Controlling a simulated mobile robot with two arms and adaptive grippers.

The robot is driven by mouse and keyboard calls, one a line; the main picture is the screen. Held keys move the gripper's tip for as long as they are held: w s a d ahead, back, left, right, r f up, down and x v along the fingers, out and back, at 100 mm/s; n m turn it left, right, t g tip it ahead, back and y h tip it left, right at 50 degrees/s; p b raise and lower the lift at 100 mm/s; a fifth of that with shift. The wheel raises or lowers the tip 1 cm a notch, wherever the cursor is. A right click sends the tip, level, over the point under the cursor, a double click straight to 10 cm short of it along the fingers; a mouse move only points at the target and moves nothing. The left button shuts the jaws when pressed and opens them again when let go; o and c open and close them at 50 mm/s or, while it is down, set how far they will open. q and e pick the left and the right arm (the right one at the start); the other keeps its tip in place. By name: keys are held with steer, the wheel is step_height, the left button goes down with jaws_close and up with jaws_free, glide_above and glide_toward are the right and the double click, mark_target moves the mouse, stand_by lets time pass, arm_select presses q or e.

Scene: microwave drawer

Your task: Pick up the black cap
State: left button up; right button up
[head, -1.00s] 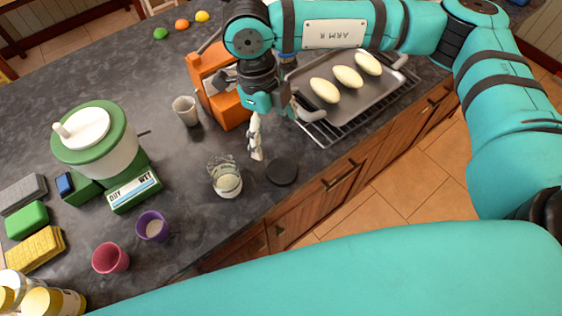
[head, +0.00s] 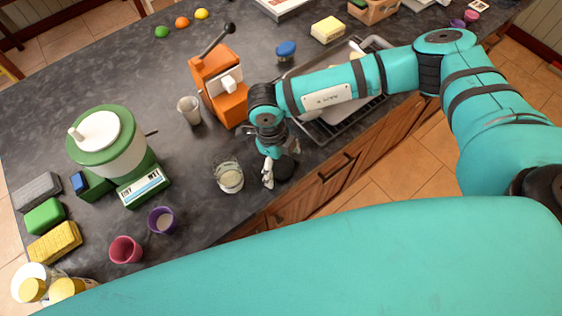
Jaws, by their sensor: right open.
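The black cap (head: 285,172) is a dark round disc lying on the dark countertop near its front edge. My right gripper (head: 274,166) reaches down over the cap, its pale finger at the cap's left side. It is open, and part of the cap is hidden behind it. Whether a finger touches the cap I cannot tell. A glass jar (head: 229,178) with pale contents stands upright just left of the cap. My left gripper is not in view.
An orange lever device (head: 218,85) and a grey cup (head: 188,110) stand behind. A tray on a rack (head: 325,123) lies right, partly under my arm. A green-and-white machine (head: 108,150), a purple cup (head: 161,220) and a red cup (head: 124,250) stand left.

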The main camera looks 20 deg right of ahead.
mark_target(280, 166)
steer(key=c, duration=0.4)
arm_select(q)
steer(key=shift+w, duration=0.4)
arm_select(e)
steer(key=c, duration=0.5)
steer(key=shift+o, duration=0.2)
steer(key=shift+w+r+b, duration=0.1)
steer(key=shift+r+b, duration=0.25)
steer(key=shift+r, duration=0.15)
step_height(280, 166, up, 8)
steer(key=b, duration=0.2)
steer(key=shift+f+b, duration=0.15)
steer(key=shift+b, duration=0.25)
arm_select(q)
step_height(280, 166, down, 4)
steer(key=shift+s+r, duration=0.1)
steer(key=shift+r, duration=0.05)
arm_select(e)
steer(key=shift+r, duration=0.7)
